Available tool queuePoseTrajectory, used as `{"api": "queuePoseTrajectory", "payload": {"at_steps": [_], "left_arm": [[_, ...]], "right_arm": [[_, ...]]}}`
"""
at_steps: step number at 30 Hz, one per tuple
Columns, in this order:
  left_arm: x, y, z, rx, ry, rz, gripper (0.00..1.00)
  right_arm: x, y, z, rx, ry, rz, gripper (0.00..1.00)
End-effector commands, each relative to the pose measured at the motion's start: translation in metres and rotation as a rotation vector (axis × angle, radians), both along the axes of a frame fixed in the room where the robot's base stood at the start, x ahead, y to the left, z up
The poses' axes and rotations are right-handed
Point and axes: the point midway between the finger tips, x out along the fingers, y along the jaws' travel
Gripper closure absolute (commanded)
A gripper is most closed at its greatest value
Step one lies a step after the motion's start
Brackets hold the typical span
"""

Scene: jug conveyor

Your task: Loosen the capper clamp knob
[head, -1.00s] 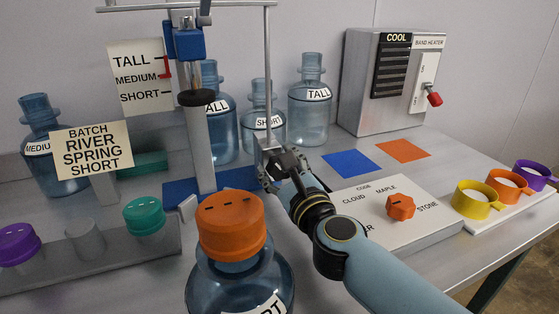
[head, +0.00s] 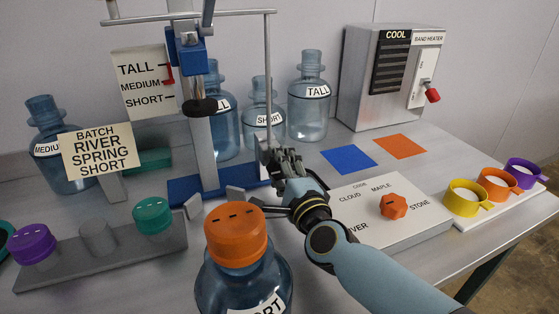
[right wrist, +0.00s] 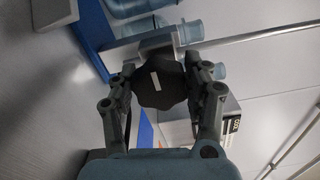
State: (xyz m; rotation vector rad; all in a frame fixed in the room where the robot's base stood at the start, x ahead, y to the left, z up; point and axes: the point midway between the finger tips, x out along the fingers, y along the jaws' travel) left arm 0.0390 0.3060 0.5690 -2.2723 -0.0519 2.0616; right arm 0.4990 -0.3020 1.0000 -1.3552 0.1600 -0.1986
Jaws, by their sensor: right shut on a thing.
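The capper is a blue base (head: 185,190) with a grey post (head: 207,150) and a blue carriage (head: 188,52) near the top. The black clamp knob (right wrist: 158,86) with a white mark shows in the right wrist view, between the fingers of my right gripper (right wrist: 159,75). The fingers are shut on its two sides. In the head view my right gripper (head: 277,163) is at the right end of the blue base, by a thin upright rod, and hides the knob. My left gripper is not in view.
A bottle with an orange cap (head: 236,235) stands close in front of my right arm. A selector panel (head: 385,238) lies to its right. Several blue bottles (head: 308,100) stand behind the capper. A cap rack (head: 100,250) is at the left. A blue square (head: 349,159) lies flat on the table.

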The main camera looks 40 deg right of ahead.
Motion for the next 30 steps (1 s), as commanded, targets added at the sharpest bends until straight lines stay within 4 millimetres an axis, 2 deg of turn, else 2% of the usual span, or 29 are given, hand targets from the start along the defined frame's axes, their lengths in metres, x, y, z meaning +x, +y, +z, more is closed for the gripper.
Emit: {"api": "queuePoseTrajectory", "payload": {"at_steps": [15,30], "left_arm": [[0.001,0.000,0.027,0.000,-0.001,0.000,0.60],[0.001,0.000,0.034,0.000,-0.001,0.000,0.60]], "right_arm": [[-0.001,0.001,0.000,-0.400,0.101,0.002,0.83],[-0.001,0.000,-0.002,-0.534,0.133,0.002,0.83]]}}
